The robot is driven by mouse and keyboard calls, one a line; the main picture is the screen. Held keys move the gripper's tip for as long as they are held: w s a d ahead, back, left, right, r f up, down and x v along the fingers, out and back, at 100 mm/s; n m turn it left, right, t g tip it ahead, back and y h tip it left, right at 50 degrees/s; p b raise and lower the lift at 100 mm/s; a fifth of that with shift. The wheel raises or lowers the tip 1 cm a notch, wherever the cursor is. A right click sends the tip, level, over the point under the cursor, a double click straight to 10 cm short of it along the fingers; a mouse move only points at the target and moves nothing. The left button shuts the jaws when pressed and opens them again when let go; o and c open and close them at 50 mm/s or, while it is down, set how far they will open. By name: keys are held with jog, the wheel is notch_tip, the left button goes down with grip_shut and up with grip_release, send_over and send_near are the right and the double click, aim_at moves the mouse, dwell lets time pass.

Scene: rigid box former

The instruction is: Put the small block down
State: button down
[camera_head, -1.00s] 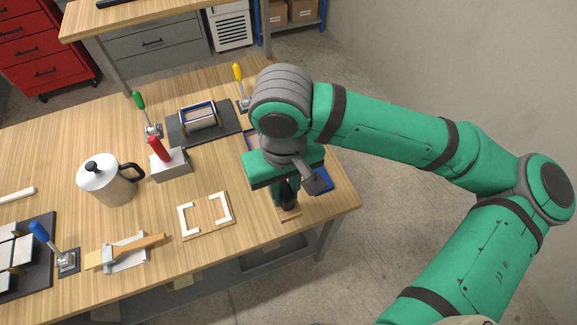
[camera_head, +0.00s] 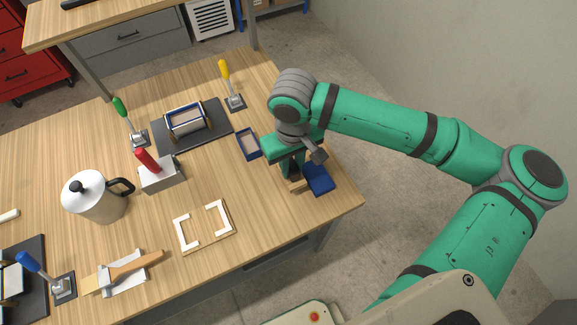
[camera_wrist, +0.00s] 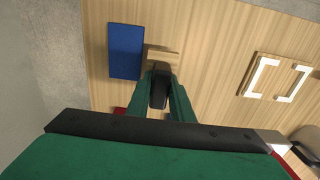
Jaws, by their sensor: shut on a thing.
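My gripper (camera_head: 291,176) is over the right end of the workbench, pointing down. It is shut on a small tan wooden block, which shows beyond the fingertips in the wrist view (camera_wrist: 163,55). In the head view only a sliver of the block (camera_head: 299,186) shows below the fingers. The block is beside a solid-looking blue piece (camera_head: 318,180), also seen in the wrist view (camera_wrist: 126,52); a narrow gap appears between them there. Whether the block touches the table is hard to tell. The fingers (camera_wrist: 160,90) hide part of it.
A small blue tray (camera_head: 241,136) lies left of my gripper. A board with white corner pieces (camera_head: 231,232) lies at the front. A dark fixture plate (camera_head: 213,135), toggle clamps (camera_head: 235,101) and a metal pot (camera_head: 92,200) stand farther left. Bare wood (camera_head: 270,215) lies in front of my gripper.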

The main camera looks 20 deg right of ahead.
notch_tip(320, 180, down, 2)
jog(key=shift+f, duration=0.1)
jog(key=shift+s+a, duration=0.1)
jog(key=shift+s, duration=0.1)
jog(key=shift+f, duration=0.2)
jog(key=c, duration=1.6)
grip_release()
jog(key=shift+o, duration=0.2)
jog(key=shift+w, duration=0.1)
jog(key=shift+r, duration=0.35)
notch_tip(320, 180, up, 12)
jog(key=shift+f, duration=0.15)
